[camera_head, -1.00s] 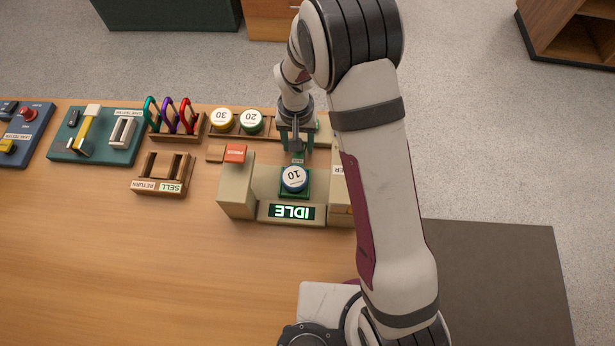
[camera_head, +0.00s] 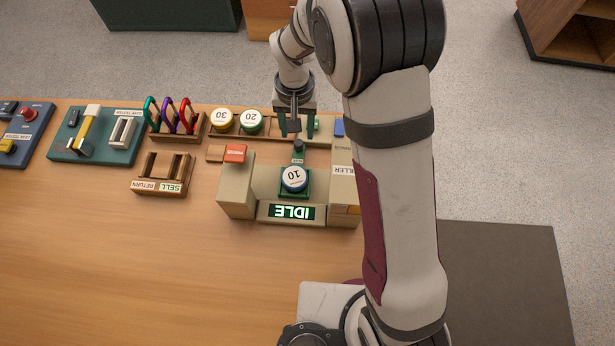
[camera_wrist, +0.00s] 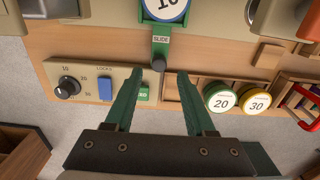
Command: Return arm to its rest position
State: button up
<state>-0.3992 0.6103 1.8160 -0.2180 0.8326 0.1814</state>
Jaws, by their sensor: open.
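My gripper (camera_head: 291,127) is open and empty above the back of the machine in the head view. In the wrist view its two dark green fingers (camera_wrist: 158,85) stand apart with nothing between them. My arm rises from the base at the bottom and bends over at the top of the head view.
The machine's display (camera_head: 292,212) reads IDLE, and the weight marked 10 (camera_head: 294,179) sits on its green slide. Weights marked 20 (camera_head: 251,121) and 30 (camera_head: 222,120), a carabiner rack (camera_head: 176,129) and a return/sell rack (camera_head: 162,178) stand to the left. The front table is clear.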

jog(key=shift+r, duration=0.3)
jog(key=s+d+r+m+t, duration=0.15)
jog(key=s+d+r, duration=0.25)
jog(key=d+r, duration=0.5)
jog(key=s+d+r+m, duration=0.1)
jog(key=s, duration=0.3)
jog(key=s+d+r+g, duration=0.1)
jog(key=s+r, duration=0.1)
jog(key=s, duration=0.2)
jog(key=s+r+m+y, duration=0.1)
jog(key=s+r, duration=0.1)
jog(key=s, duration=0.1)
jog(key=shift+s+d+r+m, duration=0.1)
jog(key=shift+s+d+m, duration=0.25)
jog(key=shift+s+d, duration=0.05)
jog(key=s+m, duration=0.1)
jog(key=s, duration=0.7)
jog(key=shift+s+d+g+y, duration=0.2)
jog(key=shift+s+g+y, duration=0.05)
jog(key=shift+g+y, duration=0.15)
